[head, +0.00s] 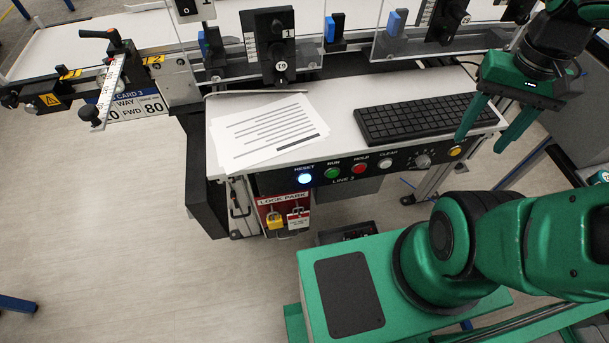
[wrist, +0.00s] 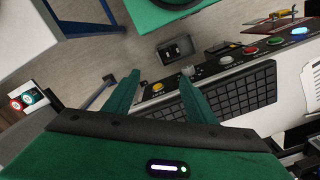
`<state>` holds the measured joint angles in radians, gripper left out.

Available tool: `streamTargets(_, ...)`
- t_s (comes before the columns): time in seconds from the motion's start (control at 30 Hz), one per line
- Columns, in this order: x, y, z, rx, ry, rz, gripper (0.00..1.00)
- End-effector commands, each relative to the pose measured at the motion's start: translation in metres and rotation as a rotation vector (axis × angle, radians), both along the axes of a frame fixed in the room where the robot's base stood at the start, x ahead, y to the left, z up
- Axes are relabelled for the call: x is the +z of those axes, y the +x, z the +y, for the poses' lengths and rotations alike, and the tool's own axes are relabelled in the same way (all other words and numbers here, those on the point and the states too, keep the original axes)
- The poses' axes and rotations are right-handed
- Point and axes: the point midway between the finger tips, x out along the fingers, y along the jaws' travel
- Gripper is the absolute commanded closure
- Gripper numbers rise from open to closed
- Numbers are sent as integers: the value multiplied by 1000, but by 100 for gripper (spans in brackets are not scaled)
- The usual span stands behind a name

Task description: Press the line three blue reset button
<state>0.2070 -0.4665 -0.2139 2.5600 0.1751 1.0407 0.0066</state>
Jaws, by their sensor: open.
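The blue reset button (head: 305,178) glows at the left end of the black LINE 3 panel (head: 345,181), under the word RESET. In the wrist view the lit blue button (wrist: 300,31) shows at the upper right. My gripper (head: 481,141) is open and empty, its green fingers pointing down by the right end of the panel, near the yellow button (head: 455,151) and well to the right of the blue one. In the wrist view my gripper (wrist: 159,74) has its fingers spread, with the yellow button (wrist: 158,87) seen between them. Nothing hides the blue button.
Green (head: 332,172), red (head: 359,168) and white (head: 386,163) buttons and a dial (head: 423,161) share the panel. A keyboard (head: 425,117) and papers (head: 268,130) lie on the desk above. Padlocks (head: 274,219) hang below.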

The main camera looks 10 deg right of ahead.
Motion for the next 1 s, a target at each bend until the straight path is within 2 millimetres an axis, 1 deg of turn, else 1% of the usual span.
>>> streamTargets(0.03, 0, 0, 0, 0, 0, 0, 49)
streamTargets(0.07, 0, 0, 0, 0, 0, 0, 54)
streamTargets(0.1, 0, 0, 0, 0, 0, 0, 63)
streamTargets(0.17, 0, 0, 0, 0, 0, 0, 78)
streamTargets(0.2, 0, 0, 0, 0, 0, 0, 87)
streamTargets(0.27, 0, 0, 0, 0, 0, 0, 100)
streamTargets(1.0, 0, 0, 0, 0, 0, 0, 100)
